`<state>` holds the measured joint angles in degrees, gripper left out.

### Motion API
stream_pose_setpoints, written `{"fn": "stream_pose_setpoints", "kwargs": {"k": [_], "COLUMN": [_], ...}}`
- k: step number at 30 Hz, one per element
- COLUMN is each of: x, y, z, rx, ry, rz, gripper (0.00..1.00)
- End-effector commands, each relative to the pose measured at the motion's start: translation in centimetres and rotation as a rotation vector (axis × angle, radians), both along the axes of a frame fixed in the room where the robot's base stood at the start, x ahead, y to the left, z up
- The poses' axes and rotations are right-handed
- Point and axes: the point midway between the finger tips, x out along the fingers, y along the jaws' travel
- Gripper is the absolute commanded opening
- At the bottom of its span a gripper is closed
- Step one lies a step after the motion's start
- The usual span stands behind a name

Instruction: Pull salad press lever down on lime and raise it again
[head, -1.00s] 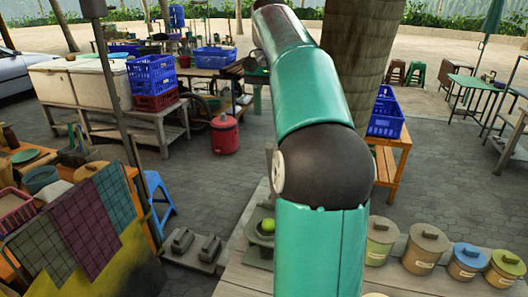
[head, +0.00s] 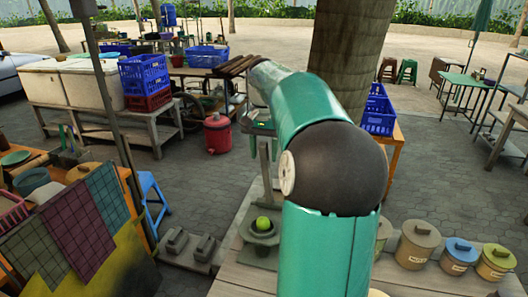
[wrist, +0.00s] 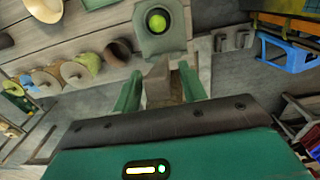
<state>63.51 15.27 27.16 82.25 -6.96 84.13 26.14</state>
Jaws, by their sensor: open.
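The bright green lime (head: 263,224) sits in the round bowl of the grey press (head: 258,251). The lime also shows near the top of the wrist view (wrist: 157,21), on the press's pale grey plate (wrist: 172,43). My gripper (wrist: 159,72) is open, its two green fingers apart. A grey-brown upright part of the press (wrist: 158,84) appears between or below the fingers. I cannot tell whether they touch it. In the head view the gripper is above and behind the lime, partly hidden by my arm. I cannot make out the lever clearly.
Lidded pots (head: 418,244) stand on the wooden counter to the right. A cloth-draped table (head: 70,225) and blue stool (head: 150,195) are further left. A tree trunk (head: 350,60) rises behind my arm.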

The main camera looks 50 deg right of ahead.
Motion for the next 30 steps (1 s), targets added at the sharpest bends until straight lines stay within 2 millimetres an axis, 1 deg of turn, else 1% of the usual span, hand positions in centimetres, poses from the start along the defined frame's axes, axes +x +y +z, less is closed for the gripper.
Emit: {"fn": "stream_pose_setpoints", "kwargs": {"k": [3, 9, 11, 15, 16, 30], "x": [-0.02, 0.0, 0.0, 0.0, 0.0, 0.41], "y": [0.01, 0.02, 0.02, 0.02, 0.02, 0.36], "z": [-0.35, -0.35, -0.34, -0.34, -0.34, -0.43], "rx": [0.0, 0.0, 0.0, 0.0, 0.0, -0.014], "ry": [0.0, 0.0, 0.0, 0.0, 0.0, -0.007], "rz": [0.0, 0.0, 0.0, 0.0, 0.0, 0.001], "gripper": [0.42, 0.42, 0.3, 0.03, 0.0, 0.0]}}
